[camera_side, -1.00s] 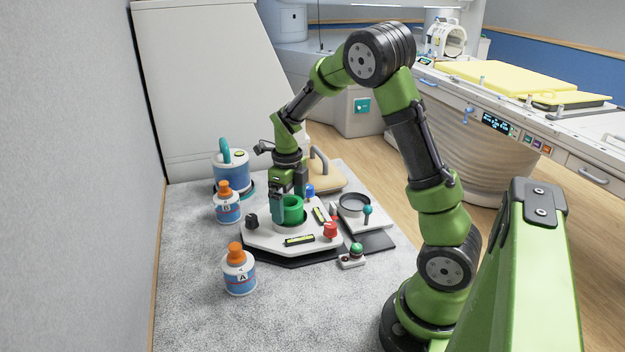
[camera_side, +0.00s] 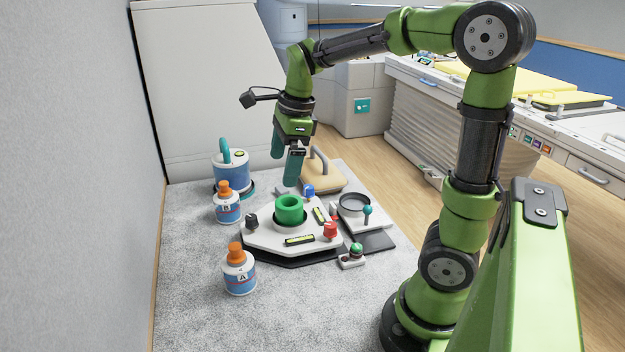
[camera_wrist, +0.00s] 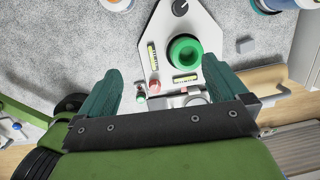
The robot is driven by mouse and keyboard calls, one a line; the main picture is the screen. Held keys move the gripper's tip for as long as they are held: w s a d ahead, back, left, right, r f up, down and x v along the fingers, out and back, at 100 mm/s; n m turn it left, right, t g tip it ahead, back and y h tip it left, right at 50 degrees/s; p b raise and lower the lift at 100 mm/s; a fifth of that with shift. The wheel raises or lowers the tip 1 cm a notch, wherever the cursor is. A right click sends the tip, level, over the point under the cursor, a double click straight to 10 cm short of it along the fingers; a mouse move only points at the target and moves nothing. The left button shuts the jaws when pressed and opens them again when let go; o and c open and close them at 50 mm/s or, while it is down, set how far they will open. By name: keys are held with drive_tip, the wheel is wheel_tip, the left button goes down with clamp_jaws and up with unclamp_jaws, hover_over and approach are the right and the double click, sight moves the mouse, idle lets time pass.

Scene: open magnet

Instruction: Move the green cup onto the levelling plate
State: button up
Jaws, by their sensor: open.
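The green cup (camera_side: 289,207) stands upright in the round dark recess of the white levelling plate (camera_side: 262,238). In the wrist view the cup (camera_wrist: 185,54) shows from above as a green ring on the plate (camera_wrist: 160,38). My gripper (camera_side: 285,164) is open and empty, raised above and behind the cup, clear of it. In the wrist view the two teal fingers of my gripper (camera_wrist: 160,88) are spread wide with nothing held between them.
Bottle A (camera_side: 239,270) and bottle B (camera_side: 227,205) stand left of the plate. A blue canister (camera_side: 231,173) is behind them. Right of the plate are a round dish (camera_side: 354,205) and a small green-topped button (camera_side: 356,250). Grey mat is free at the front.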

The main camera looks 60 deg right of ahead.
drive_tip(key=s+a+n+t, duration=0.2)
drive_tip(key=s+a+n, duration=0.3)
drive_tip(key=n, duration=0.6)
drive_tip(key=s+a+r+n+t+y, duration=0.1)
drive_tip(key=s+a+n+t, duration=0.2)
drive_tip(key=n, duration=0.8)
drive_tip(key=s+a, duration=0.2)
drive_tip(key=a, duration=0.1)
drive_tip(key=shift+s+r+n, duration=0.25)
drive_tip(key=shift+r+n, duration=0.05)
drive_tip(key=shift+n, duration=0.1)
